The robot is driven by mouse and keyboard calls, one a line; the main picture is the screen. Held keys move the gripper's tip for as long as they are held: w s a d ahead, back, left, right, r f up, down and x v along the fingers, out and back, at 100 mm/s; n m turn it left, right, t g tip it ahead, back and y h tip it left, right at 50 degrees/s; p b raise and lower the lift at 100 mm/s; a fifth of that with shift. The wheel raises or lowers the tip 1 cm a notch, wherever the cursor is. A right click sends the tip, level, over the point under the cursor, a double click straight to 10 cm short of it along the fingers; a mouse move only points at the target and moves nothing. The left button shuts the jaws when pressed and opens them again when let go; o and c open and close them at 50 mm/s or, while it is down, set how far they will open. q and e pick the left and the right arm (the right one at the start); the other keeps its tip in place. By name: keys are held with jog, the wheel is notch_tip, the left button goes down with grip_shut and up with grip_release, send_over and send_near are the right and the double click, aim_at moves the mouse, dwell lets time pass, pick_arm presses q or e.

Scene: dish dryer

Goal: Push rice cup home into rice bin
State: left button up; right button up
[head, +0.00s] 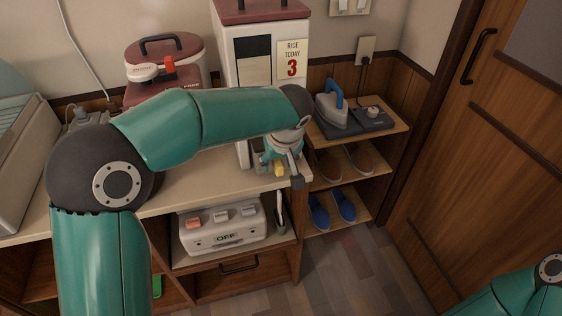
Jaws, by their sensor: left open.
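The rice bin (294,32) is a tall white box with a maroon lid, standing on the counter at top centre. It has a dark front panel and a card reading "RICE TODAY 3". My left arm reaches across from the left, and my left gripper (283,166) points down in front of the bin's foot, at the counter's right end. The gripper is open. A small pale piece (258,160), perhaps the rice cup, shows beside the gripper; most of it is hidden, so I cannot tell how far in it sits or whether the gripper touches it. My right gripper is out of view.
A maroon rice cooker (190,50) stands left of the bin. At right, a small shelf unit carries an iron (335,115), with slippers (343,205) below. A wooden door (480,150) closes off the right side.

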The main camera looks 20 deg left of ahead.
pick_arm(q)
grip_shut()
dwell(0.3)
jog(key=shift+w, duration=0.1)
